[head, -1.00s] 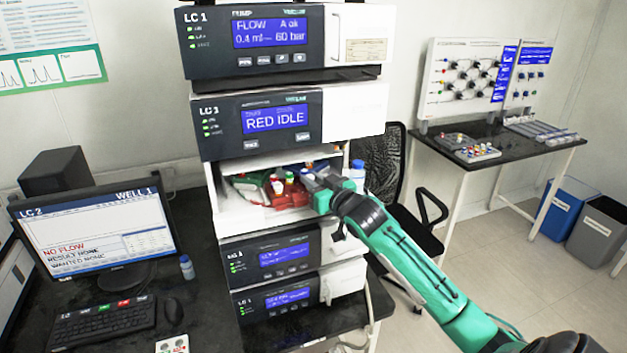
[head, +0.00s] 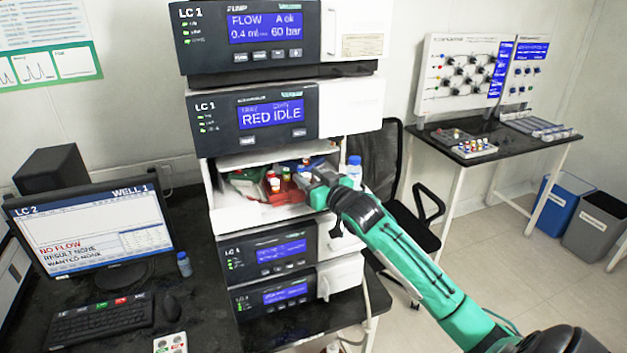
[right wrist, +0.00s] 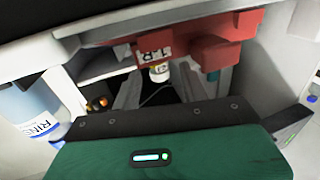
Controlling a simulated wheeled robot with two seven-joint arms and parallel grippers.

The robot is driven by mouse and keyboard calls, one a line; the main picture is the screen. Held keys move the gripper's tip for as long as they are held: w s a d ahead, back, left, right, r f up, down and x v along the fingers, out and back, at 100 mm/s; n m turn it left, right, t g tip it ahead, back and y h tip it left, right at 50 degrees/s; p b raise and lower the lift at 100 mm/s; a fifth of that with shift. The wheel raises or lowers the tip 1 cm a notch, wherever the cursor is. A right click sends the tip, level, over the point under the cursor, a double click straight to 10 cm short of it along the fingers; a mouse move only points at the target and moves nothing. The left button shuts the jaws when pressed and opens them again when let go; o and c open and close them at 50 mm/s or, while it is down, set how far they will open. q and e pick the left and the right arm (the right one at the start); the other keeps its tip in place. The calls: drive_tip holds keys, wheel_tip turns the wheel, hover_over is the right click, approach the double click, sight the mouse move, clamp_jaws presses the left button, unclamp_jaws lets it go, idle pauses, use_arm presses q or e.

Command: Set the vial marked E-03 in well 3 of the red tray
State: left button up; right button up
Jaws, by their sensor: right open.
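The red tray (head: 284,195) sits inside the open bay of the LC 1 unit showing RED IDLE. Several small vials (head: 275,186) with coloured caps stand at it; their marks are too small to read, so I cannot tell which is E-03. My right gripper (head: 304,179) reaches into the bay from the right, at the tray's right end. In the right wrist view the tray (right wrist: 232,40) is above the open fingers (right wrist: 158,92). A pale vial with a yellowish band (right wrist: 159,72) shows between and beyond the fingertips; I cannot see contact. My left gripper is out of view.
The bay's white side walls and roof (head: 268,158) closely surround the gripper. A blue-white bottle (head: 354,172) stands just right of the bay, and a bottle also shows at left in the right wrist view (right wrist: 28,105). Green material (head: 240,182) lies left of the tray.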

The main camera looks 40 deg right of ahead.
drive_tip(key=shift+s+f+b, duration=0.15)
drive_tip(key=shift+s+b, duration=0.15)
drive_tip(key=shift+s, duration=0.25)
drive_tip(key=s+b, duration=0.4)
drive_tip(key=s, duration=0.8)
drive_tip(key=shift+s+d, duration=0.2)
drive_tip(key=shift+s, duration=0.15)
